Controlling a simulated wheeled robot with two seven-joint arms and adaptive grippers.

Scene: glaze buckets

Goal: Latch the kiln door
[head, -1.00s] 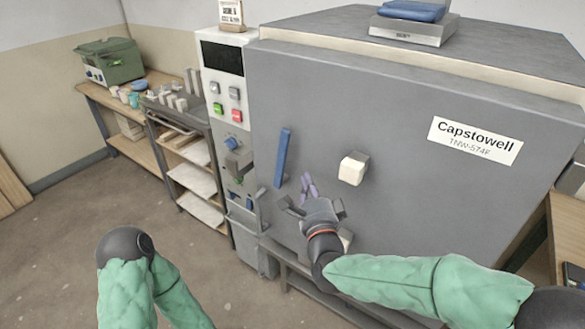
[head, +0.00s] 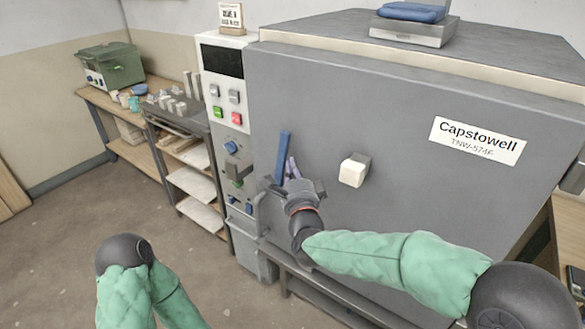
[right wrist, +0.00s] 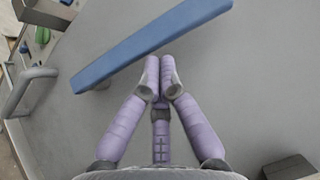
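The kiln door (head: 400,130) is the large grey panel on the kiln's front. A blue bar handle (head: 283,155) stands upright, slightly tilted, near the door's left edge. In the right wrist view the blue bar (right wrist: 150,45) runs diagonally across the top. My right gripper (head: 291,164) is just right of the bar's lower part. Its purple fingers (right wrist: 160,72) are drawn together at the tips with nothing between them. The tips lie close to the bar's lower edge; I cannot tell if they touch. My left gripper is out of view.
A pale block-like knob (head: 353,170) sticks out of the door right of my gripper. The control column (head: 228,130) stands left of the door, and a grey loop handle (right wrist: 27,88) is near it. A shelf cart (head: 190,165) is farther left. The floor at left is clear.

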